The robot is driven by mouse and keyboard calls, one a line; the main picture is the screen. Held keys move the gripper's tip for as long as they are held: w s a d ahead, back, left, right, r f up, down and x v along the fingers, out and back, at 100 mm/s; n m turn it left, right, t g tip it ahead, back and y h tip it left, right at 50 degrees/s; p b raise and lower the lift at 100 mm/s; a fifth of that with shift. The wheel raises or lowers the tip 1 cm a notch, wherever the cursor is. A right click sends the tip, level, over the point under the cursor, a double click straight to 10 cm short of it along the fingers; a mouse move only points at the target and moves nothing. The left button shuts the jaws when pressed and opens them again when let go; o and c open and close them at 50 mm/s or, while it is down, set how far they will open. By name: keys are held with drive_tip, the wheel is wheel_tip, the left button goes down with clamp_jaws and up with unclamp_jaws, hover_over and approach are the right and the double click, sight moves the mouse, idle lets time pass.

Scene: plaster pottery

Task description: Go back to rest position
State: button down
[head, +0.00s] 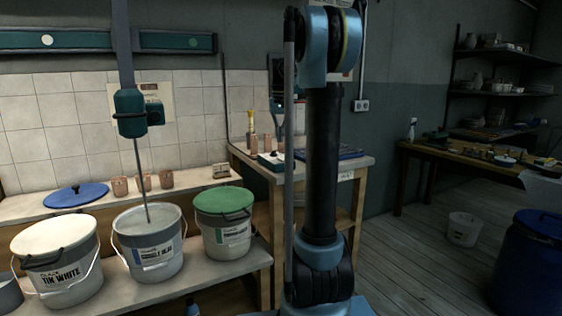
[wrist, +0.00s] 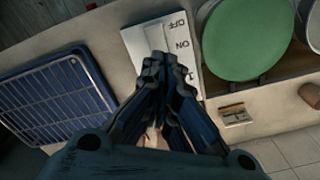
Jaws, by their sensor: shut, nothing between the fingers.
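My gripper (wrist: 166,68) shows in the wrist view with its dark fingers together and nothing held between them. Its tips are over a white switch panel (wrist: 187,38) marked OFF and ON, and they hide part of it. I cannot tell whether the tips touch the panel. In the head view my arm (head: 322,150) stands upright in front and covers part of the side bench. My gripper is partly hidden behind it there.
A green-lidded bucket (wrist: 246,38) is right of the panel and a blue rack tray (wrist: 58,100) left. In the head view a mixer (head: 131,113) hangs with its rod in the middle bucket (head: 150,262).

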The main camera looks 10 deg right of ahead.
drive_tip(key=shift+s, duration=0.15)
drive_tip(key=s+a+f+n+t, duration=0.1)
drive_tip(key=s+f, duration=0.3)
drive_tip(key=s, duration=0.7)
drive_tip(key=s+f, duration=0.5)
drive_tip(key=s, duration=0.6)
drive_tip(key=s+f+n+t, duration=0.1)
drive_tip(key=s+f, duration=1.5)
drive_tip(key=f, duration=0.1)
drive_tip(key=shift+s+a+f+n, duration=0.15)
drive_tip(key=shift+a+f+n, duration=0.05)
drive_tip(key=shift+a+n, duration=0.1)
